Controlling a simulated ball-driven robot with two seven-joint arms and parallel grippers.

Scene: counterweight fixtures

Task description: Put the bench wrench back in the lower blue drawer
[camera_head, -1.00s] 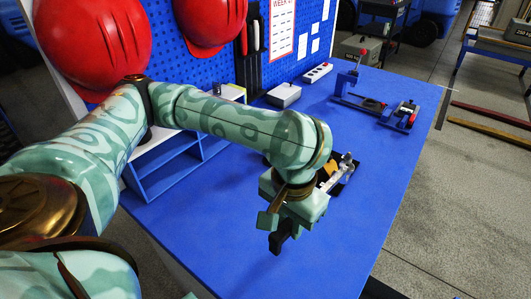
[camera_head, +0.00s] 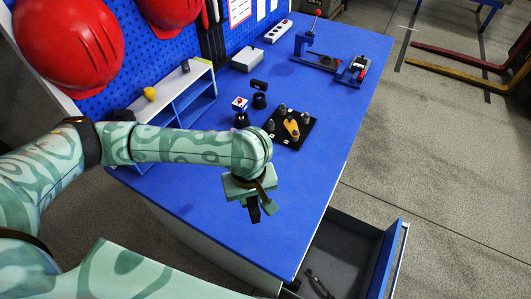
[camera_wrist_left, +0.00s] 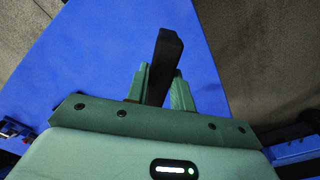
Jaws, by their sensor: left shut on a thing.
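My left gripper (camera_head: 254,207) is shut on a dark elongated bar (camera_head: 253,212), held over the front part of the blue bench. In the left wrist view the black bar (camera_wrist_left: 164,65) sticks out between the two green fingers. I cannot tell for certain whether it is the bench wrench. An open drawer (camera_head: 389,262) with a blue front and grey inside stands below the bench's right edge, partly cut off by the picture. A dark wrench-like tool (camera_head: 318,285) lies in it. My right gripper is not in view.
A black plate (camera_head: 302,136) with knobs and a yellow part lies on the bench (camera_head: 200,197), near two small black stands. A blue shelf unit (camera_head: 190,99) stands at the left, a blue-and-red fixture (camera_head: 318,61) at the back. The front right bench surface is clear.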

